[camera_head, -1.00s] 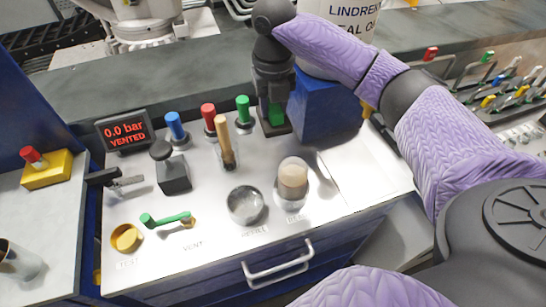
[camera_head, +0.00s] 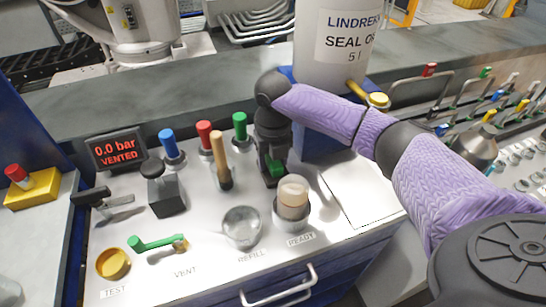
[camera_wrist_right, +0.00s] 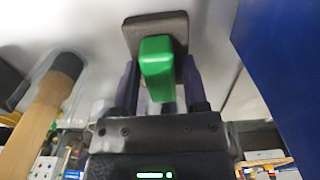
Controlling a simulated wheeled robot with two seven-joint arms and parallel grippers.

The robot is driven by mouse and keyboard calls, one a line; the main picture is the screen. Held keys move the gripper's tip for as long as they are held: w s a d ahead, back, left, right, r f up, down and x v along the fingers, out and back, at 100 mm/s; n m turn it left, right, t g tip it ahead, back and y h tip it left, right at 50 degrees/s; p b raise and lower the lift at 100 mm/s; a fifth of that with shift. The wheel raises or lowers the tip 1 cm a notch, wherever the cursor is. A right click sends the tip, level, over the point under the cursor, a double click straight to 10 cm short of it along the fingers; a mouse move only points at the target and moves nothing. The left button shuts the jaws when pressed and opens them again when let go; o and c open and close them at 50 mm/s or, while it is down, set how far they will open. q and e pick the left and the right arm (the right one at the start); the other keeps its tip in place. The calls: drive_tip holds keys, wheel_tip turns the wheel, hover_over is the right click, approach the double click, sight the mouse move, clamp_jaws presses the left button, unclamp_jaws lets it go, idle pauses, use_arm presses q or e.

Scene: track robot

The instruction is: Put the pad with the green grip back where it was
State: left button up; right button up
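The pad is a dark rectangular plate with a green grip (camera_head: 276,166). In the head view it is under my right gripper (camera_head: 272,155), partly hidden by it, between the wooden-handled tool and the blue block. In the wrist view the green grip (camera_wrist_right: 157,68) stands between the two fingers of my right gripper (camera_wrist_right: 160,85), with the plate (camera_wrist_right: 155,30) beyond it against the white panel. The gripper is shut on the grip. I cannot tell whether the plate touches the panel. My left gripper is not in view.
The wooden-handled tool (camera_head: 219,160) stands close left; the READY cup (camera_head: 292,200) is just in front. A blue block (camera_head: 325,142) under a white oil container (camera_head: 335,45) is at the right. A bare outlined area (camera_head: 362,190) lies right of the cup.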

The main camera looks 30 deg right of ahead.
drive_tip(key=shift+o, duration=0.6)
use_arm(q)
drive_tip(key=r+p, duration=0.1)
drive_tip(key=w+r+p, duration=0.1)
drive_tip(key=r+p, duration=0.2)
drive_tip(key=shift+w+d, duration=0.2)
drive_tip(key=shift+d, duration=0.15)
use_arm(e)
wheel_tip(320, 180, up, 12)
drive_tip(key=shift+r, duration=0.15)
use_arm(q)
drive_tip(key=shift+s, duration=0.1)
